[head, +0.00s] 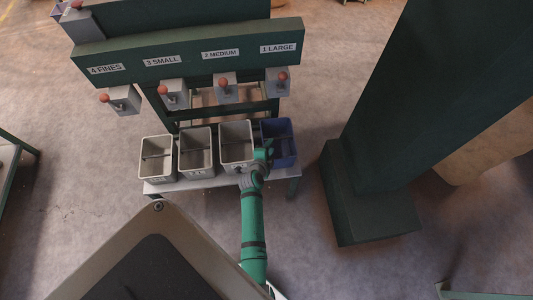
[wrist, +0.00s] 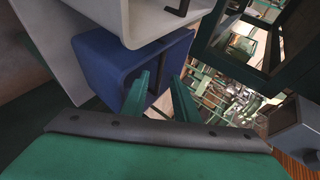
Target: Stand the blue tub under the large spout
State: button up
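The blue tub (head: 284,128) stands upright at the right end of the low bench in the head view. The large spout (head: 277,83), under the sign "1 LARGE", is above it in the picture; I cannot tell whether the tub is directly below. My gripper (head: 264,148) is at the tub's near left side and hides part of it. In the wrist view my gripper (wrist: 159,76) has its two green fingers apart, with their tips at the rim of the blue tub (wrist: 101,66). Whether they touch its wall is unclear.
Three grey tubs (head: 237,133) stand in a row left of the blue one, close together on the bench (head: 217,184). The other spouts (head: 173,93) have red-knobbed levers. A dark green column (head: 365,190) stands to the right, with bare floor between.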

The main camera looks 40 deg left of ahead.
jog(key=v, duration=0.6)
jog(key=shift+s, duration=0.1)
jog(key=s+d+r+n, duration=0.1)
jog(key=s+d+n, duration=0.1)
jog(key=s+d, duration=0.35)
jog(key=s+d+r+n+t, duration=0.1)
jog(key=s+d+n, duration=0.1)
jog(key=d, duration=0.6)
jog(key=s+d+r+n, duration=0.1)
jog(key=s+d, duration=0.2)
jog(key=d, duration=0.4)
jog(key=s+d+r+n+t+h, duration=0.1)
jog(key=s+d+r+n+h, duration=0.1)
jog(key=s+d+r, duration=0.4)
jog(key=s+d+r+n+t+h, duration=0.2)
jog(key=s+d+r, duration=0.5)
jog(key=r, duration=0.8)
jog(key=shift+s+d+r+n+t+h, duration=0.25)
jog(key=shift+s+r+n+t+h, duration=0.05)
jog(key=shift+s+n, duration=0.55)
